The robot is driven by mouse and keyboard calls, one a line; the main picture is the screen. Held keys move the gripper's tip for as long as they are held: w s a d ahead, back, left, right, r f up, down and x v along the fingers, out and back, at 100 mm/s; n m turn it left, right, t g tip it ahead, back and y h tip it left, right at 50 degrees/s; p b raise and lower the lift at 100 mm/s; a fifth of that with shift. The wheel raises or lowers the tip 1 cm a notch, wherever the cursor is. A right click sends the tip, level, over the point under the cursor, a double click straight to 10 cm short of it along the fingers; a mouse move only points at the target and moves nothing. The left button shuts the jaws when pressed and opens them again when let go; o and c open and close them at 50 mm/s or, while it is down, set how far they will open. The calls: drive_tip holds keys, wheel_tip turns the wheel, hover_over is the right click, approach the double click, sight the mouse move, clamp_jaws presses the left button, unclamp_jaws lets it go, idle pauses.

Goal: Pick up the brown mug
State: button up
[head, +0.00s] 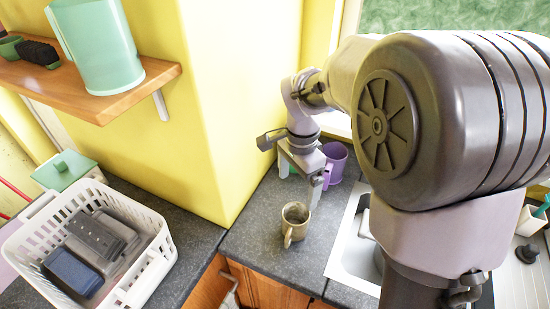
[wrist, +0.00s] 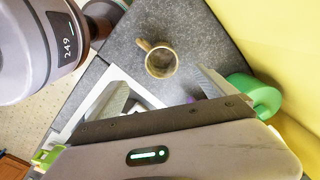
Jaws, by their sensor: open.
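The brown mug (head: 295,222) stands upright on the dark grey counter, near the front edge and left of the sink, with its handle toward the front. It also shows in the wrist view (wrist: 160,62), seen from above, with its handle to the upper left. My gripper (head: 305,180) is above the counter, behind and higher than the mug, apart from it. In the wrist view my gripper (wrist: 165,90) has its two fingers spread wide, with nothing between them. The mug lies beyond the fingertips there.
A purple mug (head: 334,163) stands behind my gripper, and a green object (wrist: 254,95) is close to one finger. The sink (head: 345,245) is on the right. A white basket (head: 150,262) and a wooden shelf (head: 150,82) are on the left. Bare counter surrounds the brown mug.

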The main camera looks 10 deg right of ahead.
drive_tip(key=b, duration=0.4)
approach(293, 222)
drive_tip(key=s, duration=0.3)
drive_tip(key=shift+s+a, duration=0.25)
drive_tip(key=f, duration=0.1)
drive_tip(key=f+b, duration=0.1)
drive_tip(key=f, duration=0.1)
drive_tip(key=f+b, duration=0.1)
drive_tip(key=f, duration=0.1)
drive_tip(key=shift+w+a+f, duration=0.2)
drive_tip(key=shift+w, duration=0.2)
drive_tip(key=shift+s+r, duration=0.1)
drive_tip(key=shift+r, duration=0.05)
drive_tip(key=shift+c, duration=1.3)
drive_tip(key=c, duration=1.5)
drive_tip(key=shift+c, duration=0.2)
